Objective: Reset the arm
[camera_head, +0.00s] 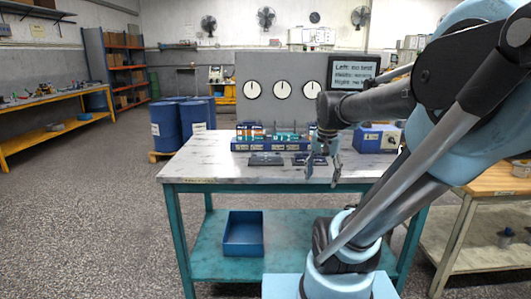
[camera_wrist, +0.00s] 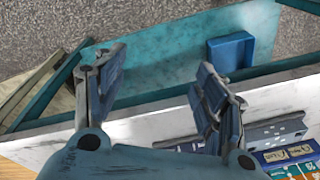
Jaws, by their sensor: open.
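My arm reaches from the right of the head view over the workbench (camera_head: 215,165), which has a white top and a teal frame. My gripper (camera_head: 323,172) hangs fingers-down above the front part of the bench top, near the dark flat plates. In the wrist view my gripper (camera_wrist: 155,85) shows its two fingers spread wide with nothing between them. Below them in that view are the edge of the white top (camera_wrist: 130,128) and the teal lower shelf (camera_wrist: 160,70).
A blue bin (camera_head: 243,238) sits on the lower shelf. Dark plates (camera_head: 266,160), a blue rack of parts (camera_head: 268,145), a blue box (camera_head: 376,138) and a panel with three dials (camera_head: 282,78) stand on the bench. Blue barrels (camera_head: 168,125) are behind left. The floor at left is clear.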

